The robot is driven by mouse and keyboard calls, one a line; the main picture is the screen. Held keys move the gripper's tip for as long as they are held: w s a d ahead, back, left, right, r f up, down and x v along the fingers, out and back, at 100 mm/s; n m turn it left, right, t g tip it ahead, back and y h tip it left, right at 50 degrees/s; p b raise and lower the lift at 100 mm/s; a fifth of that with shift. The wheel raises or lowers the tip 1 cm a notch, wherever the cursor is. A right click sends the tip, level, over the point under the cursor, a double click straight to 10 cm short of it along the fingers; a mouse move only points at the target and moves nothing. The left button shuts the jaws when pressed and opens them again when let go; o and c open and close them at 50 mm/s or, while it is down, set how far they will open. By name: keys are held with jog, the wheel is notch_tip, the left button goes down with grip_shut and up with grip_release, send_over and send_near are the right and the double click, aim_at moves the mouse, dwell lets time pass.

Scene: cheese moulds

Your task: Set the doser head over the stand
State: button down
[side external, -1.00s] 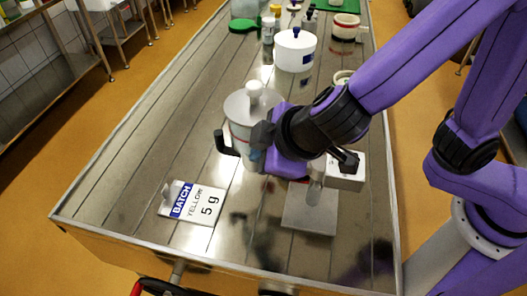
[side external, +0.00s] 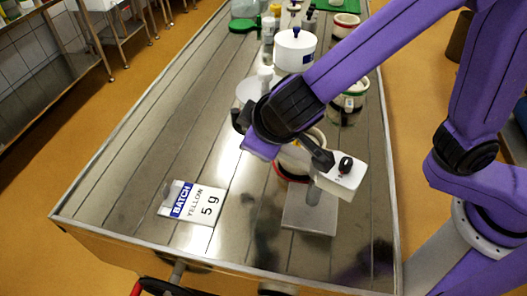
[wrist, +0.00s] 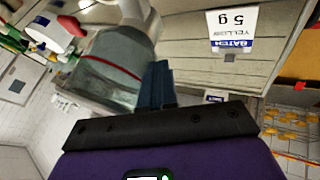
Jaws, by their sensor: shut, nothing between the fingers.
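The doser head (side external: 341,176) is a white box with a black knob on top, tilted in the side view. It is at the upper right of the stand's short post; I cannot tell whether they touch. The stand (side external: 309,219) is a flat grey plate with that post, on the table's near right. My gripper's shut blue fingers (wrist: 157,84) hold nothing. They are beside a glassy jar (wrist: 112,75) with a red line and a pale knob in the wrist view.
A red-ringed jar (side external: 288,166) is behind the stand. A white container (side external: 295,50) and several bottles stand farther back. The table's left side is clear.

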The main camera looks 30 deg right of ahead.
jog(key=shift+w+d+m+h, duration=0.7)
jog(key=shift+w+d+m, duration=0.15)
jog(key=shift+w+m, duration=0.3)
jog(key=shift+w+d+m+g+h, duration=0.35)
jog(key=shift+d+m, duration=0.15)
jog(key=shift+m, duration=0.15)
jog(key=shift+w+d+m+g+h, duration=0.25)
jog(key=shift+w+d+m+h, duration=0.1)
jog(key=shift+d+m, duration=0.2)
jog(key=shift+w+d+m+g+h, duration=0.25)
jog(key=shift+d+m+h, duration=0.05)
jog(key=shift+d+m, duration=0.3)
jog(key=shift+w+d+m+g+h, duration=0.3)
jog(key=shift+d+m, duration=0.2)
jog(key=shift+m, duration=0.15)
jog(key=shift+w+d+m+g+h, duration=0.15)
jog(key=shift+d+m+g+h, duration=0.15)
jog(key=shift+d+m, duration=0.3)
jog(key=shift+w+d+m+g+h, duration=0.1)
jog(key=shift+d+m+g+h, duration=0.15)
jog(key=shift+d+m, duration=0.35)
jog(key=shift+d, duration=0.1)
jog(key=shift+w+a, duration=0.1)
jog(key=shift+a, duration=0.4)
jog(key=a, duration=0.3)
jog(key=shift+a+r, duration=0.35)
jog(key=shift+a, duration=0.05)
jog(key=v, duration=0.9)
jog(key=shift+d+r, duration=0.1)
jog(key=shift+d, duration=0.05)
